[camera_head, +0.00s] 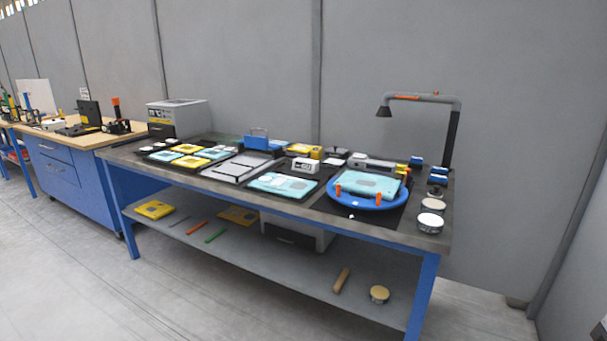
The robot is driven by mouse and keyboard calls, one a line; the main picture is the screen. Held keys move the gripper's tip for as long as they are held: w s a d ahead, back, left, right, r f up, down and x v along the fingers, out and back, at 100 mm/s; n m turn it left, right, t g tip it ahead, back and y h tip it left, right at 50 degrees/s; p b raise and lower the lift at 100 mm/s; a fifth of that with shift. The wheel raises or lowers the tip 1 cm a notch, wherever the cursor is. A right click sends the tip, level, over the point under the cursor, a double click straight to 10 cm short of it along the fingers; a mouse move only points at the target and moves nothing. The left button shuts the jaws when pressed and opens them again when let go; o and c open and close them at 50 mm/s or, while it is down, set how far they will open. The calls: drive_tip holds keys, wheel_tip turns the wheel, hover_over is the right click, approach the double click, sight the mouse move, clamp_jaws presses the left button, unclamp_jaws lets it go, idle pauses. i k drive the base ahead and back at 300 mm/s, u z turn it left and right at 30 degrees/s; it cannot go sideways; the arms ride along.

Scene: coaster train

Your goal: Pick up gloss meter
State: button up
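A small white box-shaped device with a dark display (306,165), which looks like the gloss meter, stands on the workbench (139,159) behind a light teal panel (283,184). It is small in the picture, so I cannot read its markings. A yellow block (300,149) is just behind it. My gripper is not in view.
A blue round turntable (364,202) with a teal panel and orange clamps stands right of the device. A grey lamp arm (425,98) rises at the back right. A grey tray (237,170) lies to the left. The floor in front is clear.

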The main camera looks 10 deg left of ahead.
sight(309, 166)
drive_tip(key=u, duration=0.75)
drive_tip(key=i, duration=0.35)
drive_tip(key=u, duration=0.75)
drive_tip(key=i, duration=0.85)
drive_tip(key=u, duration=0.35)
drive_tip(key=i, duration=0.85)
drive_tip(key=z, duration=0.65)
drive_tip(key=i, duration=0.75)
drive_tip(key=z, duration=1.1)
drive_tip(key=i, duration=0.35)
drive_tip(key=z, duration=0.3)
